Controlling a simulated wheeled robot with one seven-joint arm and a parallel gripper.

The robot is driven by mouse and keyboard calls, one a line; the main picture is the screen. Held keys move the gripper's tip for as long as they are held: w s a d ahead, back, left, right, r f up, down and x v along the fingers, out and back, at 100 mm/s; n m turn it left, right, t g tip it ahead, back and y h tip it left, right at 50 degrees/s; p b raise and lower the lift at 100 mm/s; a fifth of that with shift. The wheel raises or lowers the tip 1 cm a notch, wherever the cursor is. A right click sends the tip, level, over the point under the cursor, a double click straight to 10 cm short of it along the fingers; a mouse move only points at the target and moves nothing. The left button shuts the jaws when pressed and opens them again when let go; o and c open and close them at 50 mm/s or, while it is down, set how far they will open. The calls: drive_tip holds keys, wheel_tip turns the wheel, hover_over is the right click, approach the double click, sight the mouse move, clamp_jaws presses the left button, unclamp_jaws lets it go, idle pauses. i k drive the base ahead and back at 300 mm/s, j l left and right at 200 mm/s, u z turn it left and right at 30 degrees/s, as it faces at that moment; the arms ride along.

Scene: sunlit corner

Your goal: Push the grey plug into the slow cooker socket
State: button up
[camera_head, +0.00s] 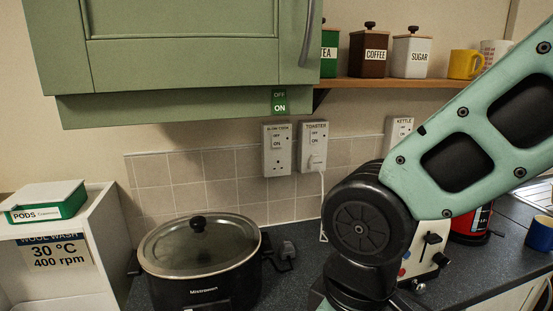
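The slow cooker has a glass lid with a black knob. The slow cooker socket (277,163) is a white wall plate on the tiles, labelled "SLOW COOK", with ON/OFF marking and empty pin holes. Right of it, the toaster socket (314,140) holds a white plug with a hanging white cord. My green and black arm comes in from the right, in front of the worktop. My gripper is out of the picture.
A white toaster (430,252) is partly hidden behind my arm. A red kettle (468,226) and a blue mug (540,234) stand at right. A green cupboard (180,55) overhangs the sockets at left. A shelf (400,84) holds canisters. A white unit stands at far left.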

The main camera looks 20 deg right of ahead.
sight(287, 251)
drive_tip(key=z, duration=1.6)
drive_tip(key=k+j, duration=0.15)
drive_tip(key=j, duration=0.2)
drive_tip(key=k+j, duration=0.1)
drive_tip(key=j, duration=0.25)
drive_tip(key=k+j, duration=0.15)
drive_tip(key=j, duration=0.15)
